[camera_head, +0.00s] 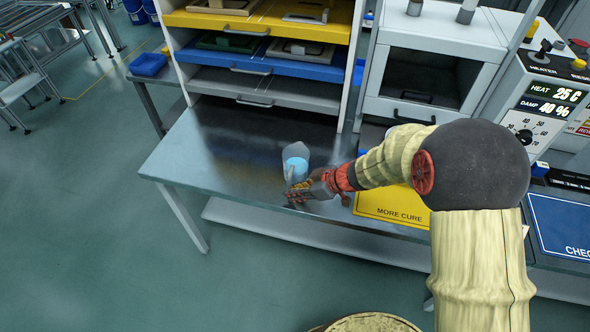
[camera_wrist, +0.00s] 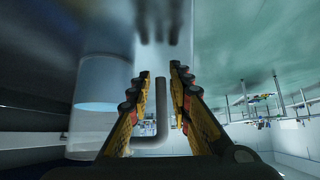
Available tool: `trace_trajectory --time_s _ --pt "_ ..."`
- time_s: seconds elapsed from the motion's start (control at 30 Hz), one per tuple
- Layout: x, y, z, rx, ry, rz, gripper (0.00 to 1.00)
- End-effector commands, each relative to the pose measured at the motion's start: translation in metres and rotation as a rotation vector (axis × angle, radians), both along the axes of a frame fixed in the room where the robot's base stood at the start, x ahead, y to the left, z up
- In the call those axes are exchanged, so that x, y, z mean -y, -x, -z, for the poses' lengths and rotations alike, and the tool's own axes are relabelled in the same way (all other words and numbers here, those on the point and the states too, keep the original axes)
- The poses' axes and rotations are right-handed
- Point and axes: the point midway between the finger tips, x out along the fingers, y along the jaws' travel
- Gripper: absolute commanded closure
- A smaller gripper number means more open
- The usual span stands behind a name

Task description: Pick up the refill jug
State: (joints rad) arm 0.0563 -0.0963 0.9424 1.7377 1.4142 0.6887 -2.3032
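The refill jug (camera_head: 296,158) is a clear vessel with light blue liquid, standing on the metal bench. In the wrist view the jug (camera_wrist: 96,120) fills the left side, with its dark bent handle (camera_wrist: 161,105) in the middle. My gripper (camera_head: 296,191) is low at the near side of the jug. In the wrist view its two fingers (camera_wrist: 160,74) are apart, one on each side of the handle, with a gap visible beside it. In the head view the gripper covers the jug's lower near part.
The metal bench (camera_head: 215,160) is clear left of the jug. A drawer rack (camera_head: 262,72) stands behind it. A yellow "MORE CURE" mat (camera_head: 392,207) lies to the right under my arm. A heater panel (camera_head: 548,95) is at far right.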

Motion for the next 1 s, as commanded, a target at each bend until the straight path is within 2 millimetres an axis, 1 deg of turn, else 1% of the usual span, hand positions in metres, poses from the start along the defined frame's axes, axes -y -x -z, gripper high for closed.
trace_trajectory --time_s 0.2,0.27,0.3,0.4,0.67,1.0 --pt "-0.031 -0.017 0.001 0.000 0.000 -0.004 0.80" --pt "-0.038 -0.021 0.001 -0.001 0.000 -0.004 0.80" --pt "-0.040 -0.022 0.004 -0.002 -0.001 -0.001 0.80" --pt "-0.044 -0.024 0.009 -0.002 -0.001 -0.001 0.80" --pt "-0.044 -0.026 0.008 -0.001 -0.002 0.000 0.80" --pt "-0.044 -0.025 0.008 0.000 -0.001 -0.001 0.99"
